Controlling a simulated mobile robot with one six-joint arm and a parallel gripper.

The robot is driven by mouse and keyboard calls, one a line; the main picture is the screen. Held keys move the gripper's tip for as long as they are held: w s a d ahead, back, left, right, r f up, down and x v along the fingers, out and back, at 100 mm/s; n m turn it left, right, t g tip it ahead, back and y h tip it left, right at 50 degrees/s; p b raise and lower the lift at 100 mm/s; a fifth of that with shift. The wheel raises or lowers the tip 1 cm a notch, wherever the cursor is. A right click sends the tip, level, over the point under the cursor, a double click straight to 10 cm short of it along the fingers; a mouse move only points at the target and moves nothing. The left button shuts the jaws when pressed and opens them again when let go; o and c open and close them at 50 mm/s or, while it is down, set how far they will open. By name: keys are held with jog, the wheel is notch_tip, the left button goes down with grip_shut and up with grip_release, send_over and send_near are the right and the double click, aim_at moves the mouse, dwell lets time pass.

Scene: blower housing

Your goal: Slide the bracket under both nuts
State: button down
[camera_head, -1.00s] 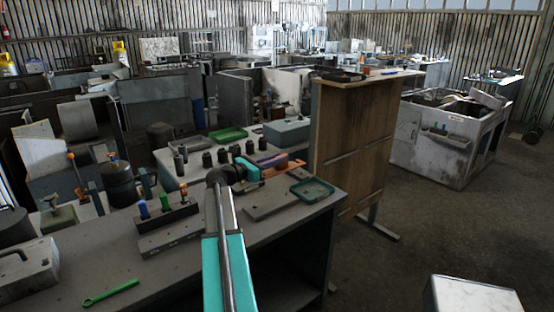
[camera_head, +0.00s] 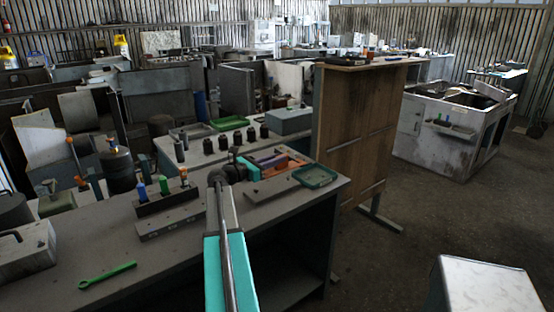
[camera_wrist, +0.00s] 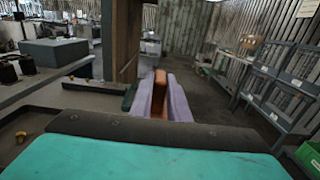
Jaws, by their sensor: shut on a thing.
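My gripper (camera_head: 276,160) is at the far right part of the near workbench. Its two lilac fingers flank an orange-brown piece, which I take to be the bracket (camera_wrist: 154,92), in the wrist view. It looks clamped between them; the orange piece (camera_head: 294,162) also shows in the head view. Its lower part is hidden by the fingers and the dark palm. I cannot make out the two nuts for certain in either view.
A rack (camera_head: 168,201) with blue, green and orange-topped pegs stands to the left. A green wrench (camera_head: 108,276) lies at the front. Several dark cylinders stand behind. A tall wooden panel (camera_head: 350,135) rises behind the bench.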

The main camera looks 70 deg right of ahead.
jog(key=shift+w+d+f+b, duration=0.1)
jog(key=shift+w+f+b, duration=0.1)
jog(key=shift+f+b, duration=1)
jog(key=shift+w+d+f+b, duration=0.1)
jog(key=shift+f+b, duration=0.2)
jog(key=shift+f, duration=1.1)
jog(key=shift+w+d+f+b, duration=0.1)
jog(key=shift+f+b, duration=0.15)
jog(key=shift+f, duration=1.15)
jog(key=shift+w+f+b, duration=0.15)
jog(key=shift+f+b, duration=0.25)
jog(key=shift+f, duration=0.7)
jog(key=shift+f, duration=0.4)
jog(key=shift+w+f, duration=0.1)
jog(key=shift+w+d+p, duration=0.3)
jog(key=shift+w+d, duration=0.3)
jog(key=shift+w, duration=0.25)
jog(key=shift+w+d+p, duration=0.3)
jog(key=shift+w+d, duration=0.25)
jog(key=shift+w, duration=0.3)
jog(key=shift+s+a+f, duration=0.1)
jog(key=shift+s+f, duration=0.05)
jog(key=shift+f, duration=0.2)
jog(key=c, duration=1.1)
grip_release()
jog(key=shift+r, duration=0.1)
